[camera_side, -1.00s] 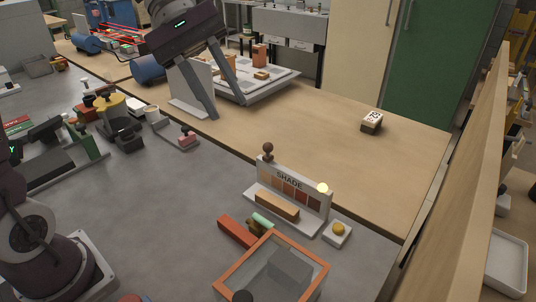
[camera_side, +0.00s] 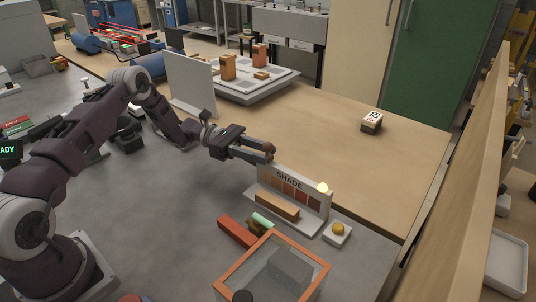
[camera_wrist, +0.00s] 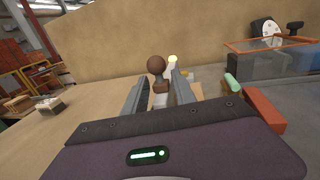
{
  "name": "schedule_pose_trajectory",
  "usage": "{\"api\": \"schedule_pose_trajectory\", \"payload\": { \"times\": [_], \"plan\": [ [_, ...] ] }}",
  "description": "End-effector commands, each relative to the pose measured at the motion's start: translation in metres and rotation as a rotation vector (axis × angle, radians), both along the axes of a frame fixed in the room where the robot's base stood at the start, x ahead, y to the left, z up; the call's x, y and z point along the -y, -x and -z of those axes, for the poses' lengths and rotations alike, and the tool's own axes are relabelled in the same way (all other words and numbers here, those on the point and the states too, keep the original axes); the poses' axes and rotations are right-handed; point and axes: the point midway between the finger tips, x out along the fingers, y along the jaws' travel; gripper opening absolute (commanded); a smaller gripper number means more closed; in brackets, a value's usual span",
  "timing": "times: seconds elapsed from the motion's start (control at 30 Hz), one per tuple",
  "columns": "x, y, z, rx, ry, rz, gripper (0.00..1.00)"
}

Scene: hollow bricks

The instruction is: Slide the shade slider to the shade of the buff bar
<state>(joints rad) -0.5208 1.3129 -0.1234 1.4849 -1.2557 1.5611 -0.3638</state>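The shade panel (camera_side: 289,179), marked SHADE, carries a row of swatches running from light at the left to dark at the right. The slider's dark round knob (camera_side: 269,148) stands at the panel's left end; it also shows in the wrist view (camera_wrist: 156,65). The buff bar (camera_side: 277,205) lies on the ledge in front of the swatches. My gripper (camera_side: 266,153) is at the knob, fingers apart. In the wrist view the knob shows in the gap between the fingertips (camera_wrist: 161,78); I cannot tell whether either finger touches it.
A lit lamp (camera_side: 322,187) tops the panel's right end. A yellow button (camera_side: 338,228) sits to its right. A red bar (camera_side: 237,231), a green piece (camera_side: 263,220) and an orange-rimmed clear box (camera_side: 271,266) lie in front. The wooden bench (camera_side: 330,140) behind is mostly clear.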

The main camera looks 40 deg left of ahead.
Motion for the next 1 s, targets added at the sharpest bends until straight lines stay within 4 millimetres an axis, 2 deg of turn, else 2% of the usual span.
{"api": "schedule_pose_trajectory", "payload": {
  "times": [0.13,0.4,0.57,1.0],
  "plan": [
    [0.017,-0.003,-0.001,0.000,0.000,0.000,0.32],
    [0.020,-0.004,-0.001,0.001,0.000,-0.001,0.32],
    [0.020,-0.004,-0.001,0.000,0.000,-0.001,0.01],
    [0.020,-0.004,-0.001,0.000,0.000,-0.001,0.00]
  ]
}}
